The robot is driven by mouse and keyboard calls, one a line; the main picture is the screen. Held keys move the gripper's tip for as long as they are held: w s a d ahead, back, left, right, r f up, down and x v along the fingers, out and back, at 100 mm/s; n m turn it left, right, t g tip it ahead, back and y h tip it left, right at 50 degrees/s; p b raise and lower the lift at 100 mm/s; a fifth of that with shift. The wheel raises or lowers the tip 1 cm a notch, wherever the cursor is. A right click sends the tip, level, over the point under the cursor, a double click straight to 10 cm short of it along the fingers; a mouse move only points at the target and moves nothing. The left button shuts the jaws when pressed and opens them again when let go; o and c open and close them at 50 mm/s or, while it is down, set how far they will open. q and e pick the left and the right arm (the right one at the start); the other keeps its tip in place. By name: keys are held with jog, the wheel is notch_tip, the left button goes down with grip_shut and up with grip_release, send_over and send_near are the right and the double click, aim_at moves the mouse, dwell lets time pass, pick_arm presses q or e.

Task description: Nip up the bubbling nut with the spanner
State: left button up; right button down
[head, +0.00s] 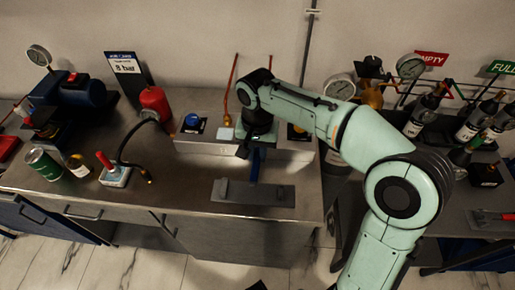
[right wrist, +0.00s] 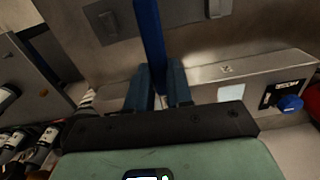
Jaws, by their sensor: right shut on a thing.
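My right gripper (head: 257,148) is over the steel bench in the head view, pointing down. In the right wrist view its fingers (right wrist: 160,88) are shut on a long blue bar, which I take to be the spanner (right wrist: 150,42). In the head view the blue spanner (head: 255,168) hangs below the gripper, above a dark grey plate (head: 225,191). The spanner's jaw end cannot be made out. No bubbling nut can be made out. A copper pipe (head: 232,78) rises behind a low metal box (head: 200,146). My left gripper is not in view.
On the bench (head: 150,185) stand a red cylinder (head: 154,102), a black hose (head: 121,147), a green can (head: 43,164) and a blue compressor (head: 83,92). A blue knob (head: 192,121) sits on the metal box. Bottles and gauges (head: 410,66) crowd the right. The bench front left of the plate is clear.

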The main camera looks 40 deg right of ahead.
aim_at(258, 151)
dwell(0.4)
jog(key=shift+w+d+f+b, duration=0.15)
jog(key=shift+w+f+b, duration=0.05)
jog(key=shift+f, duration=0.4)
jog(key=shift+w+d+f+b, duration=0.15)
jog(key=shift+d+f+b, duration=0.1)
jog(key=shift+f, duration=0.35)
jog(key=shift+w+d+f+b, duration=0.1)
jog(key=shift+w+f+b, duration=0.1)
jog(key=shift+f, duration=0.4)
jog(key=shift+r, duration=0.1)
jog(key=shift+w+d, duration=0.1)
jog(key=shift+d, duration=0.05)
jog(key=shift+w+d+p, duration=0.7)
jog(key=shift+p, duration=0.2)
dwell(0.4)
jog(key=shift+w+d+p, duration=0.7)
jog(key=shift+w+p, duration=0.05)
jog(key=shift+p, duration=0.15)
dwell(0.6)
